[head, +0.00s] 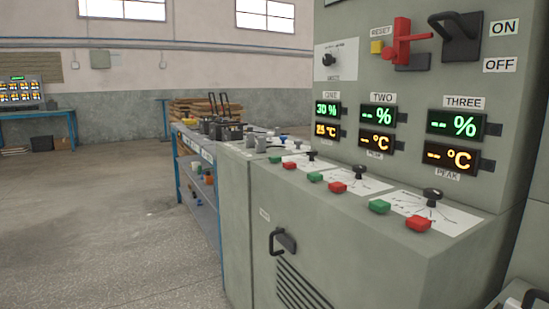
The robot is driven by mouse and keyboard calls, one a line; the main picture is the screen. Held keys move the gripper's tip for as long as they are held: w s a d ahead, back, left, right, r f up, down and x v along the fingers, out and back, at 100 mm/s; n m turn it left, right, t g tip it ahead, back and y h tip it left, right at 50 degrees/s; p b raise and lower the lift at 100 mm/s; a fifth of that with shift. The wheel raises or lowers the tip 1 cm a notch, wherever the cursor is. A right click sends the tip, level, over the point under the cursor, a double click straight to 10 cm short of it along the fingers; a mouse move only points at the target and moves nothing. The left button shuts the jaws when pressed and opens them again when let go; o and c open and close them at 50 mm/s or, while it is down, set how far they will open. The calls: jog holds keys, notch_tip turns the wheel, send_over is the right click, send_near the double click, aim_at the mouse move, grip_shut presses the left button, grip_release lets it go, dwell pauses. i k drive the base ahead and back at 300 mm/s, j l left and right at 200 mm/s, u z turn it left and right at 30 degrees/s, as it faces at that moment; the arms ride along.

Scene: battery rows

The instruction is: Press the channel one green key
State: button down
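The channel one green key (275,158) is a small green block on the sloped desk of the grey cabinet, at the far left end of the key row. The channel one red key (289,166) sits just right of it, with a black knob (312,155) behind. Above them, the channel one displays (327,109) read 30 % in green and about 25 °C in amber. I cannot make out my gripper in this view. A small dark and grey part cut off at the bottom right corner is unclear.
Channel two has green (315,177) and red (337,187) keys; channel three's green (379,206) and red (418,223) keys are nearer. A black door handle (283,241) sticks out of the cabinet front. A blue-framed bench (197,185) stands beyond; the floor at left is clear.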

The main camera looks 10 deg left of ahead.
aim_at(276, 159)
jog(key=i+j+z, duration=0.1)
jog(key=j, duration=0.4)
jog(key=i+j, duration=0.2)
jog(key=j, duration=0.35)
jog(key=i+j+z, duration=0.15)
jog(key=j, duration=0.35)
jog(key=i+j+z, duration=0.1)
jog(key=j, duration=0.45)
jog(key=i+j, duration=0.1)
jog(key=j, duration=0.45)
jog(key=z, duration=0.05)
